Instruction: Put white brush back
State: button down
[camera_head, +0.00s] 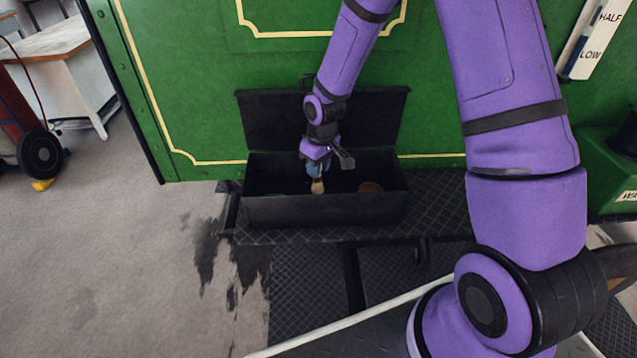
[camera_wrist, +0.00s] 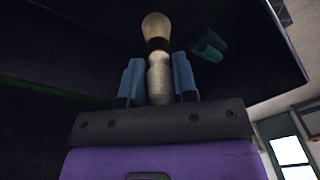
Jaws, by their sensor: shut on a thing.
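My gripper (camera_head: 316,170) reaches down into an open black box on the tram's side and is shut on a small pale brush (camera_head: 317,187). In the wrist view the brush (camera_wrist: 158,78) stands between the two blue fingers of my gripper (camera_wrist: 158,82). It has a pale handle, a dark band and a rounded cream end pointing away from my wrist. In the head view that end hangs inside the box (camera_head: 325,210), near its front wall. Whether it touches the floor of the box is hidden.
The lid (camera_head: 270,118) stands open against the green tram side (camera_head: 190,70). A brown round thing (camera_head: 371,187) is in the box's right part. A teal object (camera_wrist: 208,46) shows beside the brush in the wrist view. The box rests on a dark patterned step (camera_head: 300,236).

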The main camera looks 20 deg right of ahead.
jog(key=shift+f, duration=2.4)
jog(key=c, duration=0.9)
grip_release()
jog(key=s+d+r+m+t, duration=0.15)
jog(key=s+r, duration=0.25)
jog(key=r, duration=0.6)
jog(key=s+d+r+h, duration=0.1)
jog(key=s+d+r, duration=0.15)
jog(key=r, duration=0.85)
jog(key=s+d+r+m+t, duration=0.1)
jog(key=s+r, duration=0.4)
jog(key=r, duration=0.5)
jog(key=s+d+r+m+t, duration=0.1)
jog(key=s+r, duration=0.3)
jog(key=s, duration=0.5)
jog(key=s+r+m+t, duration=0.1)
jog(key=s+r+m, duration=0.1)
jog(key=s+r, duration=0.3)
jog(key=s, duration=0.3)
jog(key=shift+s+d, duration=0.35)
jog(key=shift+s, duration=0.05)
